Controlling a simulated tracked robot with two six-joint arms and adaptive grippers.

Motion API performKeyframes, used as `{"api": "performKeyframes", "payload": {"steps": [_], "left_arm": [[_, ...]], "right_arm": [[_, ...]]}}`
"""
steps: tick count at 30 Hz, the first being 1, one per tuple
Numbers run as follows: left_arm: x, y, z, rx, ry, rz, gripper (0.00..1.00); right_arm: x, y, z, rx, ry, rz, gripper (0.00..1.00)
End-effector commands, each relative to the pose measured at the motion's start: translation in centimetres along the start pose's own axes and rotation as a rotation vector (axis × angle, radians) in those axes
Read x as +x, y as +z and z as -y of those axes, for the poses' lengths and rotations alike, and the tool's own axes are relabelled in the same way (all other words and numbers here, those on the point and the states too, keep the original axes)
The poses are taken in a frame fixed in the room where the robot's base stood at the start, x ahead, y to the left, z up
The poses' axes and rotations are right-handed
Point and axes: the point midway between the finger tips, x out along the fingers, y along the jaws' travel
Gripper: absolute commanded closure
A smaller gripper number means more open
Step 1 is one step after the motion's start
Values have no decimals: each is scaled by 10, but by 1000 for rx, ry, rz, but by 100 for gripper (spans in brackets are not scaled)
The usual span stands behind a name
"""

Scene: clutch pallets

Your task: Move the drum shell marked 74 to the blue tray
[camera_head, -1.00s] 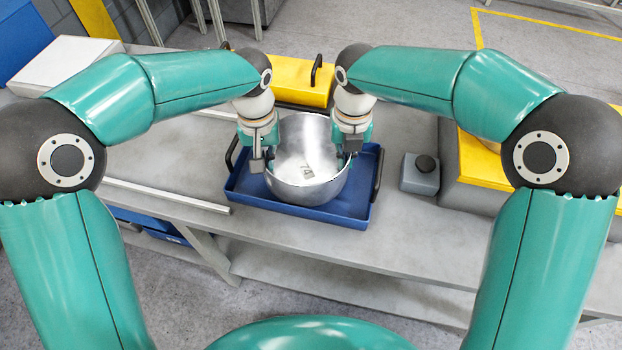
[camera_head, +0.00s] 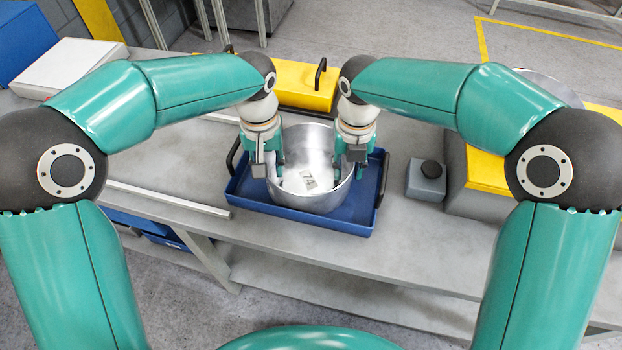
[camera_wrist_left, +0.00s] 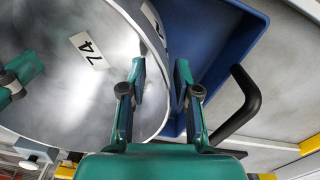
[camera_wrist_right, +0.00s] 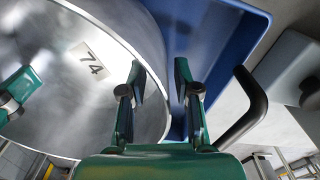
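The drum shell marked 74 (camera_head: 311,200) is an open silver bowl-like vessel. It stands in the blue tray (camera_head: 345,222), looking upright. Its 74 label shows on the inside floor in the left wrist view (camera_wrist_left: 88,50) and in the right wrist view (camera_wrist_right: 90,61). My left gripper (camera_head: 268,163) straddles the shell's left wall, one finger inside and one outside, with gaps beside the wall. My right gripper (camera_head: 348,156) straddles the right wall the same way. Both look open. Whether any finger touches the wall is hard to tell.
A grey box with a black knob (camera_head: 426,179) stands right of the tray. Yellow-topped equipment (camera_head: 487,168) is further right. A yellow tray (camera_head: 305,88) lies behind, and a white box (camera_head: 70,66) at the back left. A metal rail (camera_head: 170,199) lies on the bench, left of the tray.

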Motion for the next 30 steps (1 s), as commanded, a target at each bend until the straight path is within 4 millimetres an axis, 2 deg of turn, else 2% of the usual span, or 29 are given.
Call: {"api": "performKeyframes", "payload": {"steps": [9,15,23,30], "left_arm": [[-62,0,-1,0,3,-6,69],[-94,1,-1,0,2,-3,69],[-107,2,0,0,1,0,69],[-107,2,0,0,1,0,69]], "right_arm": [[0,0,0,0,0,0,69],[0,0,0,0,0,0,69],[-10,1,0,1,1,2,69],[-51,2,0,1,2,6,69]]}}
